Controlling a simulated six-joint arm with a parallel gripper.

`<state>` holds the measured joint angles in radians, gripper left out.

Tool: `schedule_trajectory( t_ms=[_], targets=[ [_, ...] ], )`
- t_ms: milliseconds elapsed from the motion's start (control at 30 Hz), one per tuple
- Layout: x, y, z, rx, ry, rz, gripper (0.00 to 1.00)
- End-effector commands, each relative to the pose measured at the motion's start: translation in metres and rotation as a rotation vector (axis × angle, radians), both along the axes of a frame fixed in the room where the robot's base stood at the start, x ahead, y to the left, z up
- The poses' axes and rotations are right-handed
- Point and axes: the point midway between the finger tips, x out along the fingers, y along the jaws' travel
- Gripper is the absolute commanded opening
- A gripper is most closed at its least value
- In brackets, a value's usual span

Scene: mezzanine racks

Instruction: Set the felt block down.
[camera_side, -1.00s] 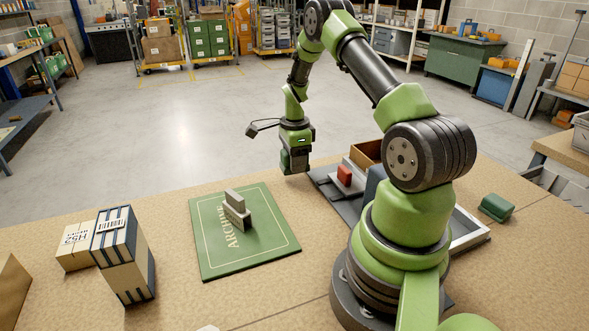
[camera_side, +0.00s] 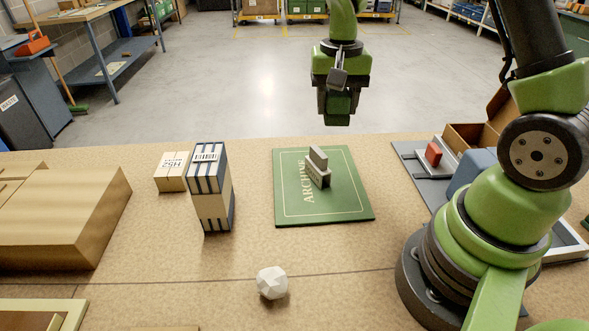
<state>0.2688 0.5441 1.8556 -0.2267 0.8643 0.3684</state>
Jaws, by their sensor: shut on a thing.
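My gripper (camera_side: 338,103) is high in the upper middle of the view, pointing down. It is shut on a dark green block (camera_side: 338,107), which looks like the felt block. The block hangs clear of the table and appears in the picture above the far side of the green mat (camera_side: 345,205), which is lettered "ARCHIVE". The block's surface texture is too small to tell.
Striped cartons (camera_side: 211,195) are stacked left of the mat, beside a low cream box (camera_side: 171,172). A white faceted lump (camera_side: 272,283) lies in front. A red block (camera_side: 433,154) sits at right near an open brown box (camera_side: 470,138). The front right of the mat is bare.

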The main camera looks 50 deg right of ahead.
Motion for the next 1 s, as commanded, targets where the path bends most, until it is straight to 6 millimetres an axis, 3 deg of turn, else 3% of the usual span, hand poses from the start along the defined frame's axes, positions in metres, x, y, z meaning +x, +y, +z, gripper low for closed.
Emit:
schedule_trajectory(
  t_ms=[33, 100, 200, 333, 500, 1000],
  targets=[
    [-0.003, 0.019, 0.006, -0.001, -0.002, 0.163, 0.22],
    [-0.007, 0.039, 0.011, -0.001, -0.002, 0.364, 0.22],
    [-0.015, 0.060, 0.016, 0.000, -0.001, 0.597, 0.22],
    [-0.022, 0.076, 0.020, 0.000, -0.001, 0.785, 0.22],
    [-0.025, 0.083, 0.021, 0.000, -0.001, 0.868, 0.22],
    [-0.025, 0.082, 0.021, 0.000, -0.001, 0.865, 0.22]
  ],
)
